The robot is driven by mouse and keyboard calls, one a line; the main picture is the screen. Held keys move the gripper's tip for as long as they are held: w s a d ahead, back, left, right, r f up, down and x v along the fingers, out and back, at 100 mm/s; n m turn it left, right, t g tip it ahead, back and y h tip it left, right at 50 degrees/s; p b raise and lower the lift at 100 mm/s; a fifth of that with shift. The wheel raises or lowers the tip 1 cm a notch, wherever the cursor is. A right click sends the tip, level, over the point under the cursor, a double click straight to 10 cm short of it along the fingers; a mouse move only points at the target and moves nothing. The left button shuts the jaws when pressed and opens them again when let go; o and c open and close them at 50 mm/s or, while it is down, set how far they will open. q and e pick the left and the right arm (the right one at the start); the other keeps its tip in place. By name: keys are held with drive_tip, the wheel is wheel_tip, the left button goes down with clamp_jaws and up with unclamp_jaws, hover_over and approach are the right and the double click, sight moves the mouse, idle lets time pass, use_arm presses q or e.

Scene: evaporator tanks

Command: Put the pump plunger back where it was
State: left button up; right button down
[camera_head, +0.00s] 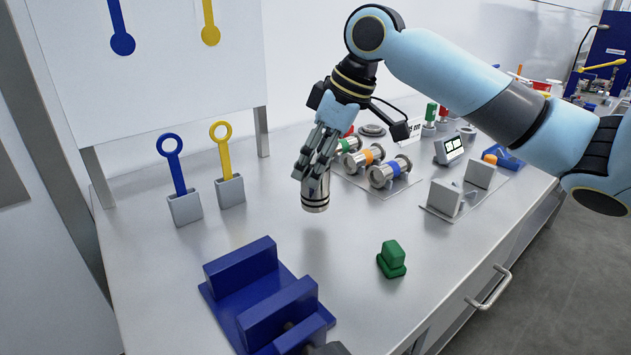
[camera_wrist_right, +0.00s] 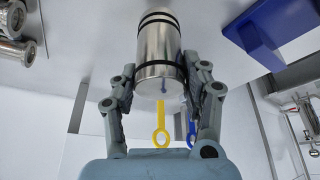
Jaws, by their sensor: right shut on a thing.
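The pump plunger, a shiny metal cylinder with black rings (camera_head: 315,190), hangs upright below my right gripper (camera_head: 312,168), above the bench and apart from it. My right gripper is shut on it. In the right wrist view the plunger (camera_wrist_right: 158,48) sits between the two grey fingers (camera_wrist_right: 160,85), its ringed end pointing away from the palm. I cannot tell from these views which spot the plunger came from.
A blue vise-like block (camera_head: 240,268) stands at front left, a small green block (camera_head: 391,262) at its right. Metal cylinders with coloured bands (camera_head: 388,172) lie in a rack behind. Blue (camera_head: 186,207) and yellow-handled holders (camera_head: 230,190) stand at left. Bench between is clear.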

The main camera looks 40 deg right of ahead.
drive_tip(key=shift+f, duration=1.7)
drive_tip(key=c, duration=0.6)
unclamp_jaws()
drive_tip(key=shift+f, duration=0.15)
drive_tip(key=shift+c, duration=0.2)
drive_tip(key=p+v, duration=0.2)
drive_tip(key=v, duration=1)
